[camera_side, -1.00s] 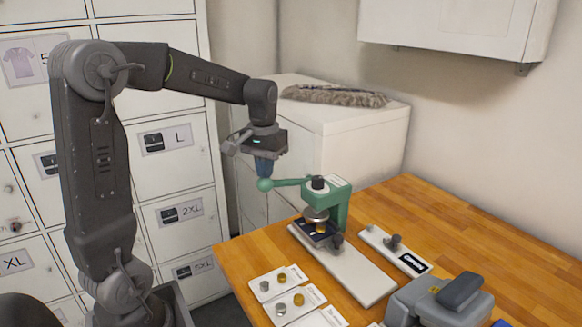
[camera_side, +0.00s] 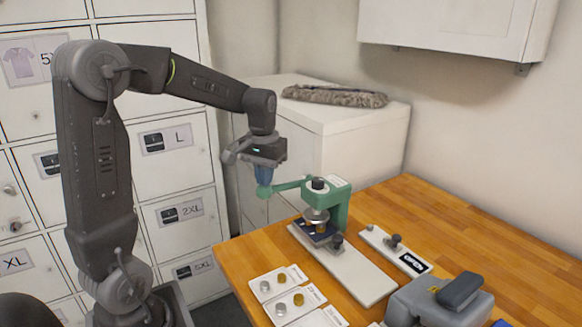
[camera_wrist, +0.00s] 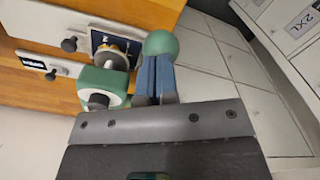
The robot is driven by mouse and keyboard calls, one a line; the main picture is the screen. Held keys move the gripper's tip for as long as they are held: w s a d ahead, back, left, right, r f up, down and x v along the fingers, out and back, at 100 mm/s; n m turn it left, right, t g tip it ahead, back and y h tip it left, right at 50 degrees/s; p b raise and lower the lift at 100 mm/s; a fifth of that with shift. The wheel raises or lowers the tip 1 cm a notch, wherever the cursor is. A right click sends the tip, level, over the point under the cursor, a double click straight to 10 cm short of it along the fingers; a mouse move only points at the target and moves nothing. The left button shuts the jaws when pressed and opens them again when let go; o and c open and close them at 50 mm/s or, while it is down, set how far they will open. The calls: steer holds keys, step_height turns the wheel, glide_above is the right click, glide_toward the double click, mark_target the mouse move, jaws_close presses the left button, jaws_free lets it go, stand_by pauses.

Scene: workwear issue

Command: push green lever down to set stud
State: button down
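The green press (camera_side: 343,203) stands on a pale base plate (camera_side: 350,270) on the wooden table. Its green lever (camera_side: 288,186) reaches out to the left and slopes slightly down to a round knob (camera_side: 264,193). The knob also shows in the wrist view (camera_wrist: 160,43). My gripper (camera_side: 264,182) points down with its blue fingertips at the top of the knob, seemingly touching it. In the wrist view the fingers (camera_wrist: 155,75) lie together with nothing between them. A dark navy piece with a gold stud (camera_side: 319,229) sits under the press head, partly hidden by it.
White cards with silver and gold studs (camera_side: 295,300) lie in front of the press. A small plate with a dark knob (camera_side: 395,243) lies to its right, and a grey device (camera_side: 440,303) stands at front right. Lockers (camera_side: 170,150) stand behind my arm.

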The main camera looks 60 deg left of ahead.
step_height(320, 180, up, 13)
stand_by(1.8)
steer(key=s+d+f+m+t, duration=0.2)
steer(key=s+d+f+m, duration=0.1)
steer(key=s+d, duration=0.3)
steer(key=s+d+f+m+t, duration=0.3)
steer(key=s+d+f, duration=0.3)
steer(key=d, duration=0.5)
steer(key=shift+s+d+t, duration=0.15)
steer(key=shift+s+t, duration=0.15)
steer(key=shift+s, duration=0.45)
